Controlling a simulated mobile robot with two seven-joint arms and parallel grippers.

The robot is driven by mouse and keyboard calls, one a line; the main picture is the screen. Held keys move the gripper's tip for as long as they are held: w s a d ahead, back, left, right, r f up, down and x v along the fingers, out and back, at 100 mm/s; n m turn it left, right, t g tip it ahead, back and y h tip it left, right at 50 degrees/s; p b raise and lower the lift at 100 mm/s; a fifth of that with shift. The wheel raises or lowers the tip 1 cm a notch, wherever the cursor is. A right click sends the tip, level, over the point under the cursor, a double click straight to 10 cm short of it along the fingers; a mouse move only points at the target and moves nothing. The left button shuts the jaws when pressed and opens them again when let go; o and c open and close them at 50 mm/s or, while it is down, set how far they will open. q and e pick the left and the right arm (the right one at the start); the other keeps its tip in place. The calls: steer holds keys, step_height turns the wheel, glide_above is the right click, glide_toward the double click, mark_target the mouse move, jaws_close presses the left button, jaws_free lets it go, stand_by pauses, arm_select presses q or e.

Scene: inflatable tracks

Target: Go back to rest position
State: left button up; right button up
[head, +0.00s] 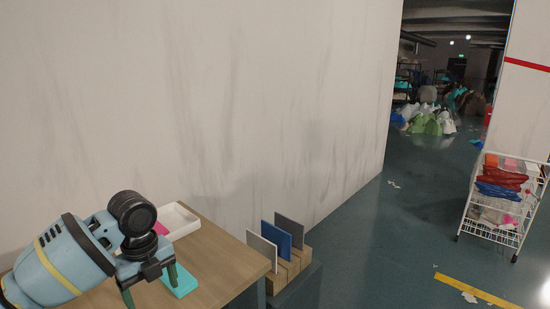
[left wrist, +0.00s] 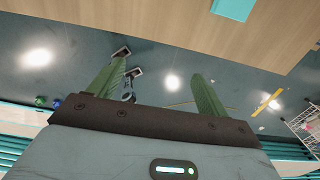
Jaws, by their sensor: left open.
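My left gripper (head: 148,284) is at the lower left of the head view, over the front part of the wooden table (head: 218,248). Its two green fingers point down and stand apart, with nothing seen between them. In the left wrist view the left gripper (left wrist: 155,82) also shows its fingers spread and empty. A turquoise flat piece (head: 181,280) lies on the table beside the right finger. A white tray (head: 186,213) with a pink piece (head: 161,228) stands behind the wrist, partly hidden by it. My right gripper is in neither view.
A wooden rack (head: 290,270) with upright white, blue and grey panels stands just right of the table. A wall runs close behind the table. A white wire cart (head: 500,215) with folded materials stands at the right. The floor between rack and cart is mostly clear.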

arm_select(q)
steer(key=s+d+f+n+t+h, duration=0.2)
steer(key=s+d+f+n, duration=0.25)
steer(key=f, duration=0.45)
steer(key=s+d+f+n+t+h, duration=0.1)
steer(key=s+d+f+n, duration=0.35)
steer(key=f, duration=0.45)
steer(key=s+d+f+n+t+h, duration=0.2)
steer(key=s+d+f+n, duration=0.25)
steer(key=f, duration=0.45)
steer(key=s+a+f+n+t+y, duration=0.1)
steer(key=s+a+n, duration=0.3)
steer(key=s, duration=0.6)
steer(key=s+a+f+n+t+y, duration=0.2)
steer(key=s+a+f+n, duration=0.1)
steer(key=s+n, duration=0.4)
steer(key=s, duration=0.3)
steer(key=shift+s+a+t, duration=0.4)
